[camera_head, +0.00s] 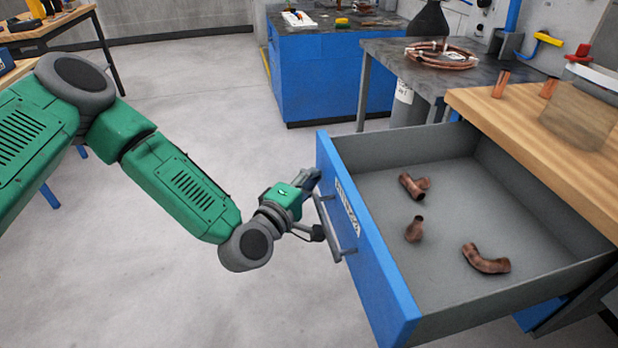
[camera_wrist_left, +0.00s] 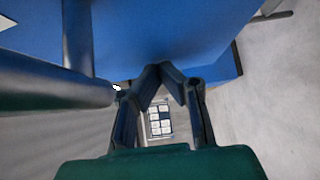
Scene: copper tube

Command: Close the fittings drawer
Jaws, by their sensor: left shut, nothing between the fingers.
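The fittings drawer (camera_head: 365,245) is pulled out from under the wooden bench top, with a blue front, a grey bar handle and grey inner walls. Several copper fittings lie on its floor, among them an elbow (camera_head: 486,260) and a tee (camera_head: 413,186). My left gripper (camera_head: 318,205) is at the outer side of the drawer front, close to the handle. In the left wrist view its fingers (camera_wrist_left: 160,72) meet at the tips, with nothing between them, in front of the blue drawer front (camera_wrist_left: 180,35). I cannot tell whether they touch it. My right gripper is not in view.
A grey table (camera_head: 400,60) with a copper coil and a blue cabinet (camera_head: 320,80) stand behind. The floor (camera_head: 170,290) left of the drawer is clear.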

